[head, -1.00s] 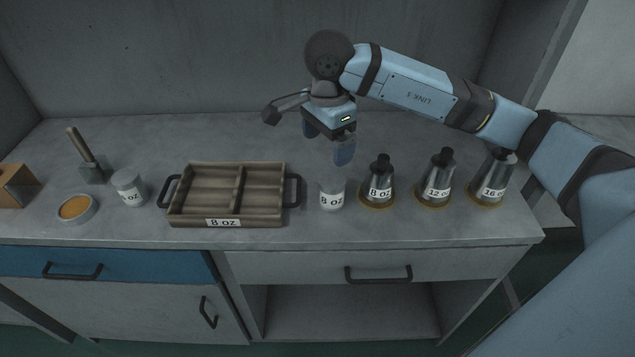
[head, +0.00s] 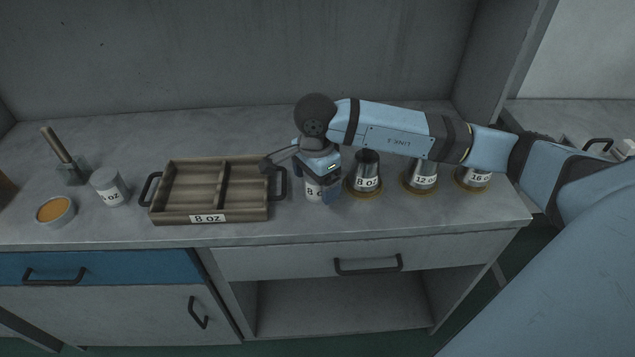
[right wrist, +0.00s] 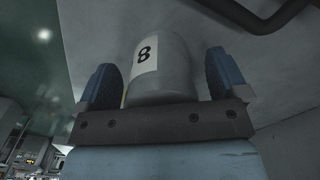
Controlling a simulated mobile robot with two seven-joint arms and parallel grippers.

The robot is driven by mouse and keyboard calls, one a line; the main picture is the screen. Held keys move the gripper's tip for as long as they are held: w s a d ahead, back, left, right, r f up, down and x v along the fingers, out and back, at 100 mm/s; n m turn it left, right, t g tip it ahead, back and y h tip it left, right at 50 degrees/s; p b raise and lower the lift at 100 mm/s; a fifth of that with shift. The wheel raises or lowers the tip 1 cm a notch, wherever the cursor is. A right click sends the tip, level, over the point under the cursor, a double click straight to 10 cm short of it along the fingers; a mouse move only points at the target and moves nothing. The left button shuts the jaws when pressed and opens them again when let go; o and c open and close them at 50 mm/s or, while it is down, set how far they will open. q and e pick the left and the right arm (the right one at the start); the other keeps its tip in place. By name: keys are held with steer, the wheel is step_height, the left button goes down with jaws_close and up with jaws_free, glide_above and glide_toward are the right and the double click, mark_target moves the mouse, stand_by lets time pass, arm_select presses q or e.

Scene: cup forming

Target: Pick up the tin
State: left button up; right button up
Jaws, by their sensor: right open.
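A grey tin (head: 313,190) with an 8 oz label stands on the counter just right of the tray, partly hidden by my right gripper. My right gripper (head: 320,188) is open and lowered over it from above. In the right wrist view the tin (right wrist: 165,62) sits between the two blue finger pads, with a visible gap to the right pad. A second, similar tin (head: 109,187) labelled oz stands left of the tray. My left gripper is not in view.
A wooden tray (head: 165,218) labelled 8 oz lies close to the left. Metal cone moulds (head: 367,170) stand in a row close to the right. A bowl of orange stuff (head: 55,210) and a wooden-handled tool (head: 62,155) are at far left.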

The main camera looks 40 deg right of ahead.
steer(key=c, duration=1)
steer(key=shift+c, duration=0.2)
